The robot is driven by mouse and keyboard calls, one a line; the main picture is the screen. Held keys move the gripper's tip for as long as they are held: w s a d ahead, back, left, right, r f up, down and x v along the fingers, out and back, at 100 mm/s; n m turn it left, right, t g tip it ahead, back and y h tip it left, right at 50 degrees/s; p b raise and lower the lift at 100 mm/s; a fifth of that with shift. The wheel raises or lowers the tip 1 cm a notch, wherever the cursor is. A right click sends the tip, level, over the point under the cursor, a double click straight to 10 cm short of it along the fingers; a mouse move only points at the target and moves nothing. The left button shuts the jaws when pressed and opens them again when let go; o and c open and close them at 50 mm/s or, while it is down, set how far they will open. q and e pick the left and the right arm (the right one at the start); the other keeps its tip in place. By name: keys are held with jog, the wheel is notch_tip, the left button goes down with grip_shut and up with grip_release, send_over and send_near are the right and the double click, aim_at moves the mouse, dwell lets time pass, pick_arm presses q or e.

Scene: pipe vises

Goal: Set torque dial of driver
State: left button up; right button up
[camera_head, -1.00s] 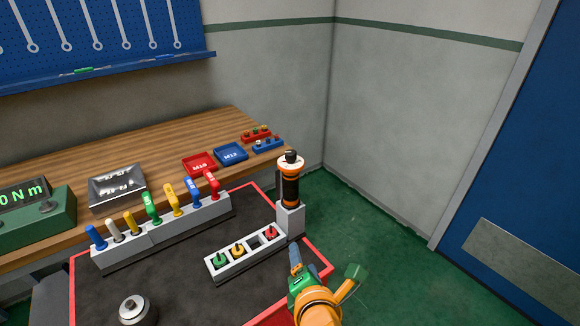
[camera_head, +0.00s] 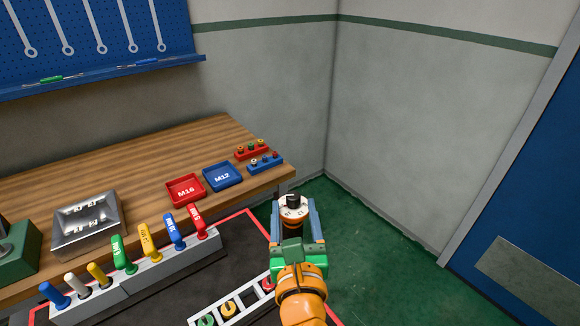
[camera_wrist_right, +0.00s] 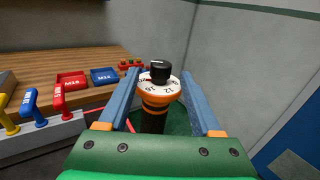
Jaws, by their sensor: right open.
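The driver is an upright black and orange cylinder. Its white dial ring (camera_head: 291,211) has dark marks and a black knob (camera_head: 293,200) on top. My right gripper (camera_head: 294,212) is open, with one blue-grey finger on each side of the driver's top. In the right wrist view the dial ring (camera_wrist_right: 160,88) and the knob (camera_wrist_right: 160,70) stand between the two spread fingers, with gaps on both sides. The driver's lower body and its stand are hidden behind my gripper in the head view. My left gripper is not in view.
A rack (camera_head: 165,270) of several coloured-handled tools stands left of the driver. A white holder (camera_head: 238,306) with coloured pieces is in front. Red (camera_head: 186,190) and blue (camera_head: 222,176) trays and a metal tray (camera_head: 87,225) lie on the wooden bench. Green floor is free to the right.

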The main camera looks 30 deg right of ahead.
aim_at(293, 193)
jog(key=shift+w+d+r, duration=0.2)
jog(key=shift+w+r, duration=0.1)
jog(key=shift+w, duration=0.25)
jog(key=p+x, duration=0.1)
jog(key=x, duration=0.4)
jog(key=shift+w+d+f, duration=0.1)
jog(key=shift+w+d, duration=0.05)
jog(key=shift+w, duration=0.05)
jog(key=shift+s, duration=0.15)
jog(key=c, duration=0.4)
grip_shut()
